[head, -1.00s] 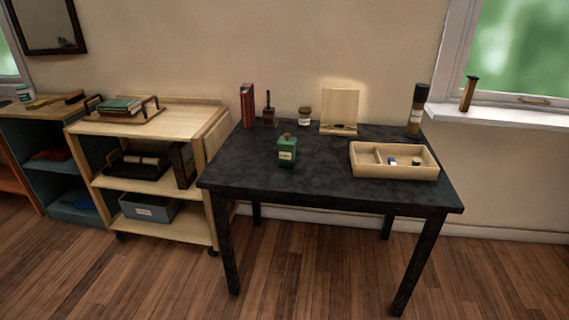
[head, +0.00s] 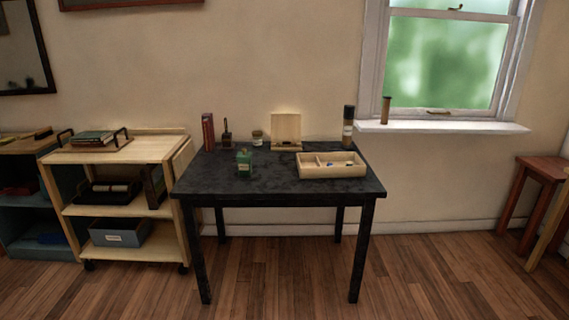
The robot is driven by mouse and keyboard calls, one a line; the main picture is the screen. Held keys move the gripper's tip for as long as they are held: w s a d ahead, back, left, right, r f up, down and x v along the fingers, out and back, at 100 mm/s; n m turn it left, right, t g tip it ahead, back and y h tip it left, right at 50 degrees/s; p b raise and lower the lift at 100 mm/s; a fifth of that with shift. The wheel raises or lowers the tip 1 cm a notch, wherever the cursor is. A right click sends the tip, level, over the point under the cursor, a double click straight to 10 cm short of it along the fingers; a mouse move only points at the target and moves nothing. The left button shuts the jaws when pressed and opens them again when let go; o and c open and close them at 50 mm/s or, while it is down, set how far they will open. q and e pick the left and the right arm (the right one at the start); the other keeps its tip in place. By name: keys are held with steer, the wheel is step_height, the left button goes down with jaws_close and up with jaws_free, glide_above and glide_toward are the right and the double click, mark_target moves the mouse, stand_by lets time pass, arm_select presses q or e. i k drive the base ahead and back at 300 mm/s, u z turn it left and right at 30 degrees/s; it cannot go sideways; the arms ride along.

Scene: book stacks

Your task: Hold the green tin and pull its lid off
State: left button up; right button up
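The green tin (head: 244,162) stands upright on the black table (head: 280,179), left of the table's middle. A small knob-like lid (head: 243,150) sits on top of it. A pale label shows low on its front. Neither of my grippers shows in the head view, and nothing touches the tin.
A wooden divided tray (head: 332,171) with small items sits right of the tin. Behind stand a red book (head: 208,132), a small jar (head: 257,138), a wooden stand (head: 286,131) and a dark cylinder (head: 348,126). A wooden cart (head: 125,152) is close on the left. Floor in front is clear.

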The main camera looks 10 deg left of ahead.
mark_target(244, 168)
steer(key=z, duration=0.4)
steer(key=i, duration=0.95)
steer(key=u, duration=0.1)
